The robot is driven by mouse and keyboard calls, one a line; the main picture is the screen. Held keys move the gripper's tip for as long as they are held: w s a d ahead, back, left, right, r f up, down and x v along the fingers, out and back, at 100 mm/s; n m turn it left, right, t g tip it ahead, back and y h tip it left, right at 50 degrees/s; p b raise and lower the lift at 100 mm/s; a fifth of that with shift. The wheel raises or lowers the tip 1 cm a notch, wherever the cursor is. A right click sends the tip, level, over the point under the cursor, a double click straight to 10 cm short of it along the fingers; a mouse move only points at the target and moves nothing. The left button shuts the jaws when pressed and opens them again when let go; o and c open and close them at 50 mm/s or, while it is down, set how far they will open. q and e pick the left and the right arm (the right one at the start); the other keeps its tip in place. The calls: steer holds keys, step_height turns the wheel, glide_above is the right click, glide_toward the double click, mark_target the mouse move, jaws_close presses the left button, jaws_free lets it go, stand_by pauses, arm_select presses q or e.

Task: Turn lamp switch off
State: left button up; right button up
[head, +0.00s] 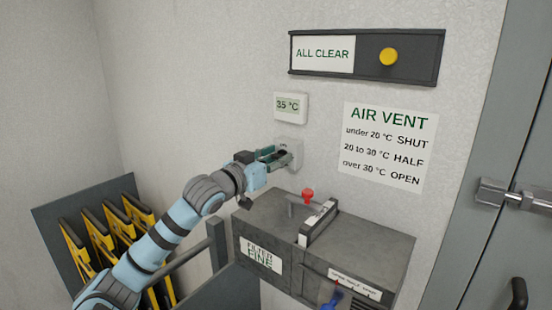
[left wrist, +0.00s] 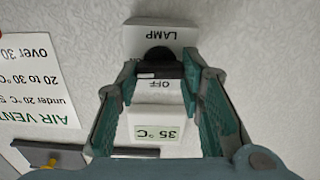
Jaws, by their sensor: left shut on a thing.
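The lamp switch is a white box (left wrist: 158,36) marked LAMP and OFF, upside down in the left wrist view. Its round black knob (left wrist: 158,54) sits in the middle, with a dark bar across it just above the word OFF. The box also shows on the wall in the head view (head: 291,144), partly hidden by my gripper. My left gripper (head: 286,158) is at the switch; in the left wrist view its green-padded fingers (left wrist: 160,72) are on both sides of the knob, shut on it. Which way the knob points is hard to tell. My right gripper is not in view.
A thermostat (head: 290,107) reading 35 °C is above the switch. A grey filter box (head: 350,246) with a red-topped lever (head: 308,194) stands below. An AIR VENT sign (head: 388,145) is to the right, a rack of yellow plates (head: 92,248) to the left.

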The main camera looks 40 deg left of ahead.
arm_select(q)
steer(key=n, duration=0.4)
steer(key=shift+a, duration=0.1)
steer(key=n, duration=0.4)
steer(key=shift+f+n+b, duration=0.1)
steer(key=shift+n+b, duration=0.2)
steer(key=shift+n, duration=0.1)
steer(key=n+b, duration=0.1)
steer(key=n, duration=0.3)
steer(key=shift+a+f+n, duration=0.1)
steer(key=shift+n, duration=0.2)
steer(key=shift+n+b, duration=0.9)
steer(key=shift+n, duration=1)
steer(key=o, duration=1.2)
steer(key=shift+c, duration=0.2)
